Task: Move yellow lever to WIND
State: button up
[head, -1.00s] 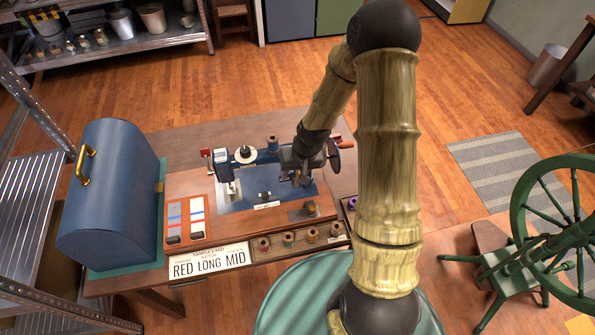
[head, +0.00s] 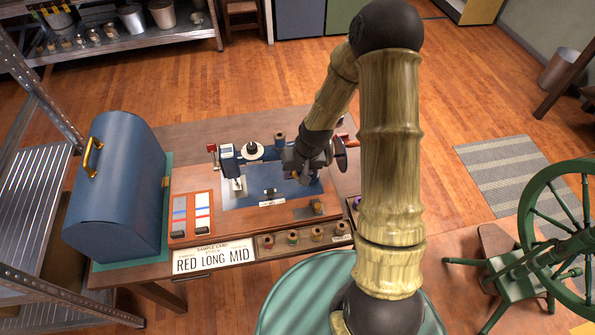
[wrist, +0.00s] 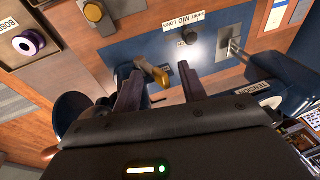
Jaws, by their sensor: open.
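The yellow lever (wrist: 150,72) shows in the wrist view on the sewing machine's blue plate. It lies between my two fingers, nearer the left one. My gripper (wrist: 160,88) is open, and I cannot tell whether a finger touches the lever. In the head view my gripper (head: 305,178) is over the right end of the sewing machine (head: 230,170), beside its handwheel, and the lever is not clearly seen there. I cannot read a WIND mark in either view.
A black knob (wrist: 189,36) with a length label and a metal lever (wrist: 233,48) are close by. A purple bobbin (wrist: 28,43) sits at the side. A blue domed case (head: 115,185) stands left of the machine. A spool rack (head: 291,238) runs along the front.

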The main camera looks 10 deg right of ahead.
jog(key=shift+w+a+r, duration=0.1)
jog(key=shift+w+a, duration=0.05)
jog(key=shift+a, duration=0.25)
jog(key=shift+d, duration=0.35)
dwell(0.3)
jog(key=p+v, duration=0.6)
jog(key=v, duration=0.2)
dwell(0.7)
dwell(0.7)
